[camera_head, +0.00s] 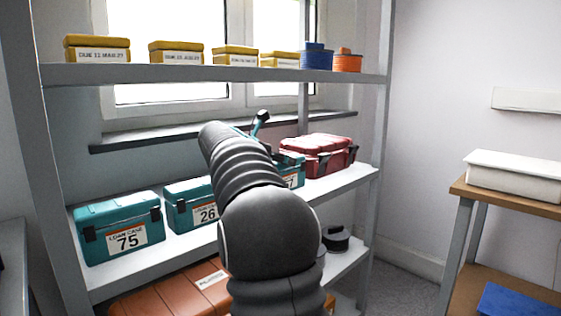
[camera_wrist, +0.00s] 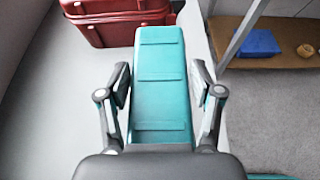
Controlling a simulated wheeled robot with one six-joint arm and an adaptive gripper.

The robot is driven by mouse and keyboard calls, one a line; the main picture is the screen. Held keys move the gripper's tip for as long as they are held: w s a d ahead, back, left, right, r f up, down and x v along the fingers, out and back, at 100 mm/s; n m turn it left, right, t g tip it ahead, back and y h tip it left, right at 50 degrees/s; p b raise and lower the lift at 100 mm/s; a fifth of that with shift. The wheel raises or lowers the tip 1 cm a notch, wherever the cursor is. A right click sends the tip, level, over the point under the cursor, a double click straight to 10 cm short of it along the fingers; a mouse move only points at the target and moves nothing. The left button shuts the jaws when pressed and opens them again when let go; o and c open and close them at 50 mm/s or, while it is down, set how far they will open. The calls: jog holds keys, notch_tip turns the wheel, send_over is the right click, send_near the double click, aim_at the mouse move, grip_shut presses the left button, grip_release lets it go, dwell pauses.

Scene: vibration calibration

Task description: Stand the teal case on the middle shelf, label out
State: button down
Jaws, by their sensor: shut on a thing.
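My gripper (camera_wrist: 161,84) is shut on a teal case (camera_wrist: 160,55), with one finger along each side. In the wrist view I look down on its ribbed teal face, close to the red case. In the head view, a teal case (camera_head: 292,168) shows partly behind my arm at the middle shelf (camera_head: 190,243), with part of a white label facing out. It appears to be the held one. My arm hides most of it and the gripper. I cannot tell whether its base touches the shelf.
Teal cases 75 (camera_head: 120,228) and 26 (camera_head: 188,204) stand left on the middle shelf, labels out. A red case (camera_head: 318,155) stands to the right. Yellow boxes (camera_head: 97,48) line the top shelf. An orange case (camera_head: 170,297) lies below. A side table (camera_head: 520,203) stands right.

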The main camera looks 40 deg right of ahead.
jog(key=shift+c, duration=1)
grip_release()
jog(key=shift+f, duration=0.1)
jog(key=shift+r, duration=0.2)
jog(key=w+v, duration=0.1)
jog(key=v, duration=1.1)
jog(key=shift+s+p, duration=0.45)
